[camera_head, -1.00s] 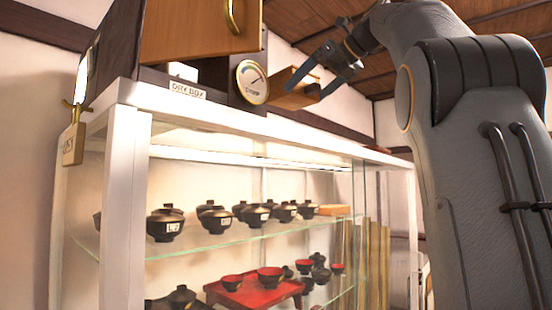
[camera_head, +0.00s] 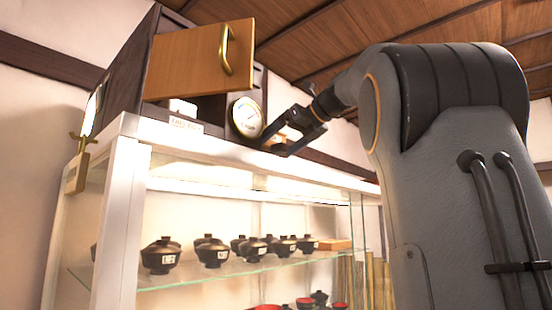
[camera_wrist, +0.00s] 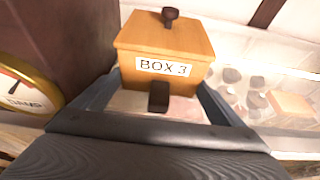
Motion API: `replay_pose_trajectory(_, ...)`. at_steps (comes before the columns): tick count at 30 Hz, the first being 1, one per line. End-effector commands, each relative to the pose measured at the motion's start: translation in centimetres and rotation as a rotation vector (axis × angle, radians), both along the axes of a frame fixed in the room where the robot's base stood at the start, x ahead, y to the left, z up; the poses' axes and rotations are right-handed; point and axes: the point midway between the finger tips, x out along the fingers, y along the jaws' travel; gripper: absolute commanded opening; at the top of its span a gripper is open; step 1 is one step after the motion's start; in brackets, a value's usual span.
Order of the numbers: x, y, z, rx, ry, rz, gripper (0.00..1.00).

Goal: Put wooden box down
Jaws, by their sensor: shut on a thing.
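My gripper (camera_head: 272,146) is at the top of the glass display cabinet, just right of the dial gauge. In the wrist view, my gripper (camera_wrist: 158,98) is shut on the wooden box (camera_wrist: 165,38), one finger on each side. The box is light orange wood with a dark knob on its lid and a label reading "BOX 3"; it looks upright. In the head view only a small part of the box (camera_head: 279,138) shows behind the fingers. Whether its underside touches the cabinet top is hidden.
A dark dry box stands on the glass cabinet (camera_head: 125,190), its wooden door (camera_head: 188,62) open and its gauge (camera_head: 246,117) close to my gripper. A small white object (camera_head: 183,107) sits at its opening. Black lidded bowls (camera_head: 161,256) stand on the shelf below.

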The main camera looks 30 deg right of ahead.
Motion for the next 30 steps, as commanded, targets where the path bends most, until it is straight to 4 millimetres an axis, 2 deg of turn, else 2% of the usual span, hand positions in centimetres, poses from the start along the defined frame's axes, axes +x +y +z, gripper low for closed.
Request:
replay_pose_trajectory(3,0.0,0.0,-1.5,0.001,0.000,0.000,0.54)
replay_pose_trajectory(6,-0.1,0.0,-2.1,0.000,0.000,-0.001,0.54)
replay_pose_trajectory(17,0.0,0.0,-2.4,-0.001,-0.001,-0.001,0.54)
replay_pose_trajectory(18,0.0,0.0,-2.5,0.000,0.000,-0.001,0.94)
replay_pose_trajectory(19,0.0,0.0,-2.5,-0.001,0.000,-0.001,0.99)
replay_pose_trajectory(30,-0.5,-0.3,-2.0,-0.001,0.000,-0.002,1.00)
